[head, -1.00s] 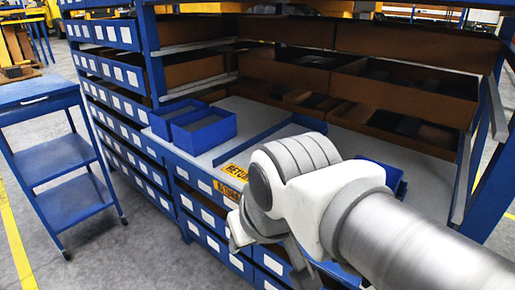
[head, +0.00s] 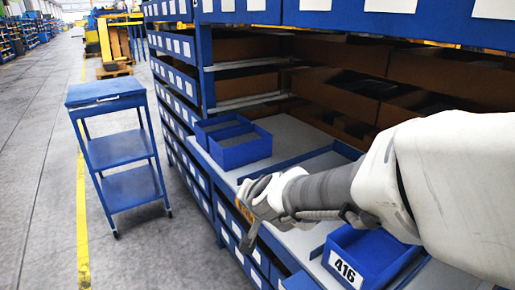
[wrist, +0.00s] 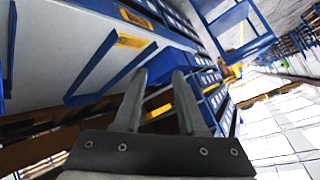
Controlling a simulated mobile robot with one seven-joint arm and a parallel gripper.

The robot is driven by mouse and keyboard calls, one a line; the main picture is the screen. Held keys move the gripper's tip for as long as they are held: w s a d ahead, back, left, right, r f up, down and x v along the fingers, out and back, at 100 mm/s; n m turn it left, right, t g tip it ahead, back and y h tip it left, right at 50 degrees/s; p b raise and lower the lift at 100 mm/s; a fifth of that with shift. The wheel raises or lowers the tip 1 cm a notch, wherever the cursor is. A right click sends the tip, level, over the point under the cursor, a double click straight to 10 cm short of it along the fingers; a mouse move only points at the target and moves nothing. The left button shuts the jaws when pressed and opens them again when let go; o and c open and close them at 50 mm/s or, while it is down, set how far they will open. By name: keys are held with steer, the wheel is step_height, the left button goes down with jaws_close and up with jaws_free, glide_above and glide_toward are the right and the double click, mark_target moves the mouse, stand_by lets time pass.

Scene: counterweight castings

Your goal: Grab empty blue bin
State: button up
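Two blue bins stand side by side on the grey shelf deck, the front one (head: 241,151) and the one behind it (head: 222,129). Their insides look empty. Another blue bin, labelled 416 (head: 346,268), sits nearer, partly hidden by my arm; its inside cannot be fully seen. My gripper (head: 250,222) is at the shelf's front edge, below and in front of the two bins and apart from them. In the wrist view my gripper (wrist: 160,76) has its two fingers spread with nothing held between them. Blue surfaces show beyond the fingertips.
The blue rack (head: 208,60) rises above the deck, with brown boxes (head: 345,98) on its shelves and labelled drawer fronts below. A low blue divider (head: 300,158) lies on the deck. A blue cart (head: 122,150) stands to the left, with open floor around it.

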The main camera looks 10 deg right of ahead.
steer(key=w+d+f+m+g+h+p, duration=0.1)
steer(key=d+f+m+h+p, duration=0.1)
steer(key=d+f+m+h, duration=0.35)
steer(key=s+d+m+g+h+p, duration=0.2)
steer(key=s+d+g+h, duration=0.3)
steer(key=s+d+h, duration=0.3)
steer(key=shift+w+a+b+x, duration=0.1)
steer(key=shift+w+b+x, duration=0.15)
steer(key=shift+x, duration=2.85)
steer(key=shift+w+a+b+x, duration=0.15)
steer(key=shift+b+x, duration=0.15)
steer(key=shift+x, duration=2.8)
steer(key=shift+w+b+x, duration=0.25)
steer(key=shift+x, duration=2.85)
jaws_close()
steer(key=shift+r+t, duration=0.1)
steer(key=shift+t, duration=0.2)
